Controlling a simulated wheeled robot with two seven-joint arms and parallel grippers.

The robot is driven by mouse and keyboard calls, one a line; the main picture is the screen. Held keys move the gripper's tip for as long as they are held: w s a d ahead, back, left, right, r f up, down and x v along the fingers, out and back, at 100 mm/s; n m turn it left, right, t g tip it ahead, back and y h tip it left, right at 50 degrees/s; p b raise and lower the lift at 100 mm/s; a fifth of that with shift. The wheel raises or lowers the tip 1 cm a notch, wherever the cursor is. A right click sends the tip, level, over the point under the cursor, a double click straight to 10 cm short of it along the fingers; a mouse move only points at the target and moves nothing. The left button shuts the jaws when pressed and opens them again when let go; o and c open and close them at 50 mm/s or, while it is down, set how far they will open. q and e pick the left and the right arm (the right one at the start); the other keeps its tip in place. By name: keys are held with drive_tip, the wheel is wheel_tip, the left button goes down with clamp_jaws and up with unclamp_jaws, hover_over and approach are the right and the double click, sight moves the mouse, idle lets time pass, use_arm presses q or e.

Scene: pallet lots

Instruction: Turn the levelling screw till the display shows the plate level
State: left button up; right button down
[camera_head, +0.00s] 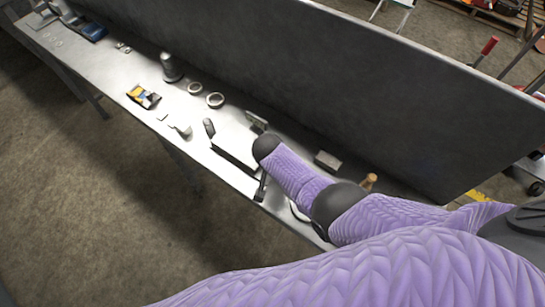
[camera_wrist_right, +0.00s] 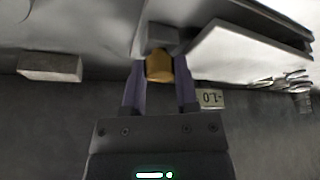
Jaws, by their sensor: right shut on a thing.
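In the right wrist view my right gripper (camera_wrist_right: 159,72) is shut on a brass-coloured screw knob (camera_wrist_right: 159,64), with one purple finger on each side. The knob stands against a grey block at the edge of a pale plate (camera_wrist_right: 235,55). A small display (camera_wrist_right: 210,98) beside the right finger appears upside down and seems to read -1.0. In the head view the pale plate (camera_head: 236,150) lies on the bench, partly behind my purple right arm. The knob and the right fingertips cannot be made out there. My left gripper is in neither view.
The steel bench (camera_head: 150,72) has a tall dark panel (camera_head: 330,75) along its back. A grey block (camera_head: 328,160) and a wooden handle (camera_head: 369,182) are near my arm. Two rings (camera_head: 215,100), a grey canister (camera_head: 171,68) and a yellow-and-blue item (camera_head: 143,97) lie farther left.

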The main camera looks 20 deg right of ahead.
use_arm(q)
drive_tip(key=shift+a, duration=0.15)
use_arm(e)
drive_tip(key=shift+c, duration=1.8)
unclamp_jaws()
drive_tip(key=shift+r, duration=0.15)
use_arm(q)
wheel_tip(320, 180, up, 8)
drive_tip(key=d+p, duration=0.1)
drive_tip(key=p, duration=0.6)
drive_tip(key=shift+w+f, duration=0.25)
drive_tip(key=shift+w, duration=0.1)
use_arm(e)
drive_tip(key=v, duration=0.9)
drive_tip(key=shift+s+a+r, duration=0.15)
drive_tip(key=shift+s+r, duration=0.05)
drive_tip(key=shift+r, duration=0.1)
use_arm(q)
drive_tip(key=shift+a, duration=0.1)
